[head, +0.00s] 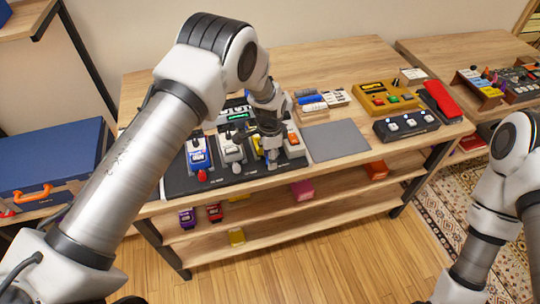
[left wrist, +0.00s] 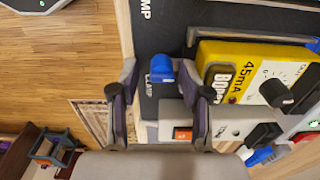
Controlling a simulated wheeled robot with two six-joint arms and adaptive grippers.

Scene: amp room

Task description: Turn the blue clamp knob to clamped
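The blue clamp knob (left wrist: 160,68) shows in the left wrist view, near the "CLAMP" lettering at the edge of the black pedalboard (left wrist: 160,35). My left gripper (left wrist: 158,76) is open, with one finger on each side of the knob and a visible gap to each. In the head view my left gripper (head: 270,156) points down over the front edge of the pedalboard (head: 185,186), and it hides the knob there. My right arm is at the right edge of the head view, but its gripper is not in view.
A yellow pedal (left wrist: 235,75) with a black knob stands right beside the gripper's right finger. A grey pedal with an orange switch (left wrist: 182,133) is close by. In the head view a grey mat (head: 336,141) lies bare to the right. A blue case (head: 48,155) is at far left.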

